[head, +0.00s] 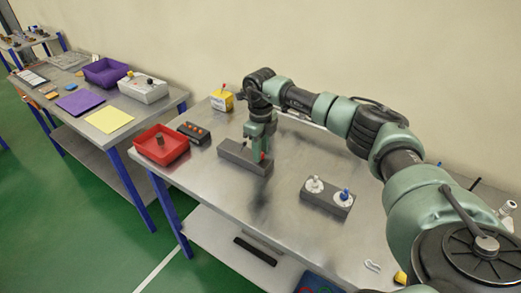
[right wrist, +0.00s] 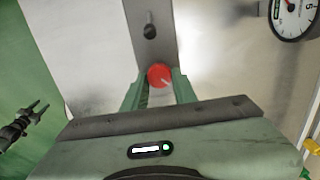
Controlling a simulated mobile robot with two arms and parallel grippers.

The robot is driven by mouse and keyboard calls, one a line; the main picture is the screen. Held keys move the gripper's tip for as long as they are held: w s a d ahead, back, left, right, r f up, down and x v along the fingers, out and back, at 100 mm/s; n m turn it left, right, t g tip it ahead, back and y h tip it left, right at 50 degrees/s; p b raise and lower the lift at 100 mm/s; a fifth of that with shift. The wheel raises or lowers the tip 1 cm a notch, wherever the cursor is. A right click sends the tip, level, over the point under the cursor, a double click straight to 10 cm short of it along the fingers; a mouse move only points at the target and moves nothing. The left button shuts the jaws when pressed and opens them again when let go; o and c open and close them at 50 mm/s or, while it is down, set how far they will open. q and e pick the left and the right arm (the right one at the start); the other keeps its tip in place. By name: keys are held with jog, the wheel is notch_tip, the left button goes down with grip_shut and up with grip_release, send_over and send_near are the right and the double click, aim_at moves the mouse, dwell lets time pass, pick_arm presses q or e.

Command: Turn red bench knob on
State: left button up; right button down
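The red bench knob (right wrist: 160,76) is round with a pale mark near its lower right edge. It sits on a long grey block (head: 233,152) on the steel bench, and a bit of red shows beside my fingers in the head view. My right gripper (right wrist: 160,86) points down over the block's right end. Its green fingers stand on both sides of the knob, with no gap seen. In the head view, the right gripper (head: 262,148) hides most of the knob.
A small black knob (right wrist: 150,31) is on the same block. A red tray (head: 176,150), a black box with orange buttons (head: 194,132) and a yellow box (head: 221,100) are to the left and behind.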

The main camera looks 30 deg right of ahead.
dwell(0.3)
jog(key=n+b, duration=0.2)
jog(key=n, duration=0.1)
jog(key=shift+w, duration=0.1)
jog(key=n+b, duration=0.2)
jog(key=n, duration=0.3)
jog(key=shift+w+d+n, duration=0.1)
jog(key=shift+n, duration=0.2)
jog(key=n+b, duration=0.1)
jog(key=n, duration=0.3)
jog(key=shift+r, duration=0.1)
jog(key=n, duration=0.5)
jog(key=shift+w+b, duration=0.15)
jog(key=shift+b, duration=0.15)
jog(key=c, duration=1.1)
grip_release()
